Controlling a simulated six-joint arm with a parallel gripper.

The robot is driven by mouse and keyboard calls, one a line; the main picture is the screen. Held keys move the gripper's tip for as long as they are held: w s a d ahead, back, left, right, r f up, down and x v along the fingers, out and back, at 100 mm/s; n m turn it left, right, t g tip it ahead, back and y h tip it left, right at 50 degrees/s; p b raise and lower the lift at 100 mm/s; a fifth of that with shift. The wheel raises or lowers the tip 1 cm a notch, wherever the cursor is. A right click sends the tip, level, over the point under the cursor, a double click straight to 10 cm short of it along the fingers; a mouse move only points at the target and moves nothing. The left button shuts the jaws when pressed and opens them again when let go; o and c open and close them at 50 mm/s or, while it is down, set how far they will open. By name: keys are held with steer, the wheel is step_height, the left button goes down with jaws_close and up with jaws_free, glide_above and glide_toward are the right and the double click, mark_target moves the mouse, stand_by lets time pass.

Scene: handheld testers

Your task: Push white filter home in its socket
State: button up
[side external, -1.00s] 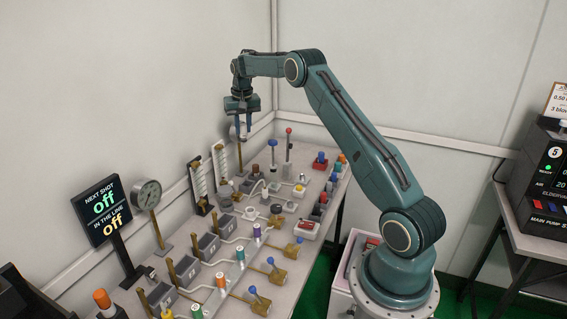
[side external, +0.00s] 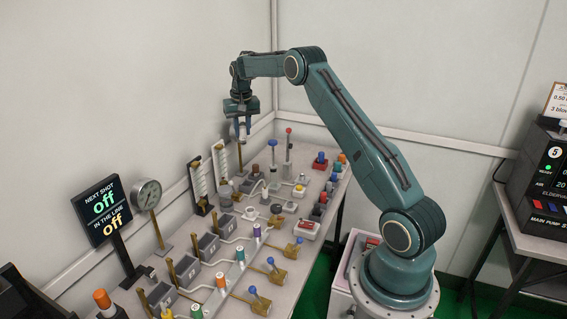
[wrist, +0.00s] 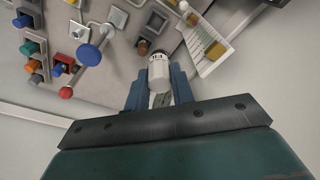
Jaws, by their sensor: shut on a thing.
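The white filter (wrist: 159,72) is a short white cylinder with small dark marks round its upper end. It sits between the two blue fingers of my gripper (wrist: 160,92), which are shut on it. In the side external view, my gripper (side external: 242,131) points down at the far left end of the bench, with a small pale patch between its fingers. A brown-topped fitting on a square plate (wrist: 143,46) lies just beyond the filter in the wrist view. I cannot tell which part is the filter's socket or whether the filter touches it.
A white graduated board with an amber part (wrist: 214,49) stands close on the right in the wrist view. A blue-knobbed post (wrist: 88,54) is to the left. The bench (side external: 222,257) is crowded with valves and grey boxes. The wall is close behind my gripper.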

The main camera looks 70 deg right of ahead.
steer(key=s+a+f, duration=0.8)
steer(key=a+f, duration=0.2)
steer(key=a, duration=0.2)
steer(key=shift+s+a+f, duration=0.15)
steer(key=shift+f, duration=0.15)
steer(key=shift+f, duration=0.15)
steer(key=shift+f, duration=2.15)
steer(key=shift+f, duration=1.7)
stand_by(0.8)
steer(key=o, duration=1)
steer(key=shift+o, duration=0.2)
